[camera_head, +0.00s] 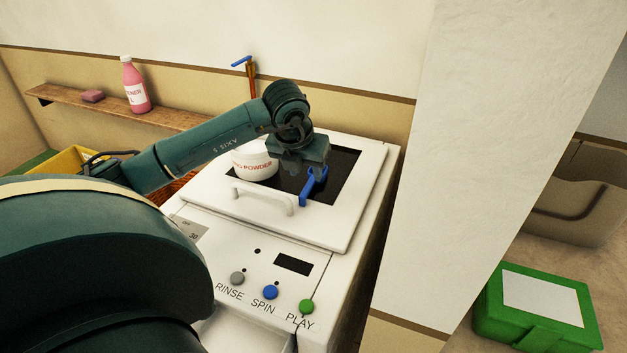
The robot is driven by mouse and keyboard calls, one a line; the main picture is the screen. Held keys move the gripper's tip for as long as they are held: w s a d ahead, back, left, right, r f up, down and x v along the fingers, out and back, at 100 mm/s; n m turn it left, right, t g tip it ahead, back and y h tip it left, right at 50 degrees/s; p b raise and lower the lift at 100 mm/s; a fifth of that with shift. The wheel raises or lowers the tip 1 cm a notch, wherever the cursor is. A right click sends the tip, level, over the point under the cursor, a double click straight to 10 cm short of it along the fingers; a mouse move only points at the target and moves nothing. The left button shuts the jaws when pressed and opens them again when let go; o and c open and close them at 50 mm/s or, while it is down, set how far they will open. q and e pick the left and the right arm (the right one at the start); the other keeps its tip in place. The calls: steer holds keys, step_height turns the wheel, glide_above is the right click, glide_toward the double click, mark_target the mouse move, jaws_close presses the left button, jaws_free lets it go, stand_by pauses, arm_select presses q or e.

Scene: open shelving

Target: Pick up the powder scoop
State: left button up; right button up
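The blue powder scoop (312,188) is on or just above the dark window of the white machine's lid (335,215). My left gripper (307,172) points down right at the scoop, with its fingertips against or very close to its upper part. The fingers are small and dark against the window, so I cannot tell whether they are closed on the scoop. A white tub of washing powder (254,165) stands on the lid just left of the gripper, partly hidden by my arm. My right gripper is not in view.
The lid has a raised white handle (262,197) in front of the scoop. A wall shelf (70,98) holds a pink bottle (135,88) and a pink block (92,96). A white partition (480,160) stands right of the machine. A green box (500,325) is beyond it.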

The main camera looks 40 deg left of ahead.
mark_target(309, 185)
arm_select(q)
steer(key=shift+p+x, duration=0.5)
steer(key=shift+x, duration=2.25)
steer(key=shift+s, duration=0.1)
steer(key=shift+c, duration=0.3)
jaws_close()
